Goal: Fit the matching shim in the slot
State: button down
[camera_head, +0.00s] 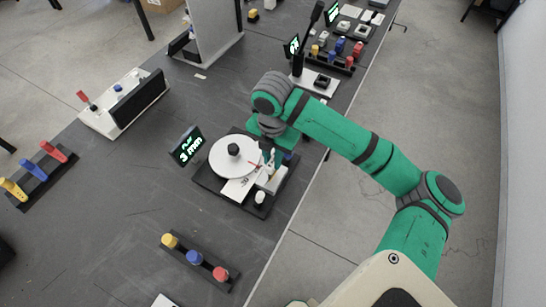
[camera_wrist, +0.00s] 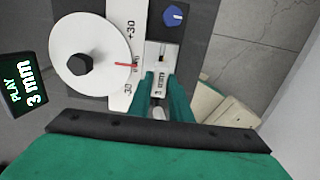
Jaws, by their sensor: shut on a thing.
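A dark fixture (camera_head: 205,180) carries a white dial disc (camera_head: 232,157) with a black hub and a red pointer over a white scale plate (camera_head: 238,188). A display (camera_head: 188,146) beside it reads 3 mm, with PLAY legible in the wrist view (camera_wrist: 24,83). My gripper (camera_head: 269,160) is down at the fixture's right side. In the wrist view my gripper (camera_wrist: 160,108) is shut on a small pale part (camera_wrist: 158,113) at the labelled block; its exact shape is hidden. A rack holds yellow (camera_head: 170,241), blue (camera_head: 194,257) and red (camera_head: 220,274) shims. The slot is not clear.
A blue knob (camera_wrist: 175,15) sits on the fixture close to my gripper. A white post (camera_head: 260,198) stands at its front corner. Another rack (camera_head: 42,178) with coloured pieces is at far left.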

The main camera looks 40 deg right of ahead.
jog(key=shift+f, duration=0.3)
jog(key=shift+w+f, duration=0.1)
jog(key=shift+w, duration=0.05)
jog(key=shift+s+d+f, duration=0.15)
jog(key=shift+s+d, duration=0.05)
jog(key=shift+w+a, duration=0.1)
jog(key=shift+a, duration=0.2)
jog(key=shift+r, duration=0.25)
jog(key=shift+d, duration=0.15)
dwell(0.7)
dwell(0.5)
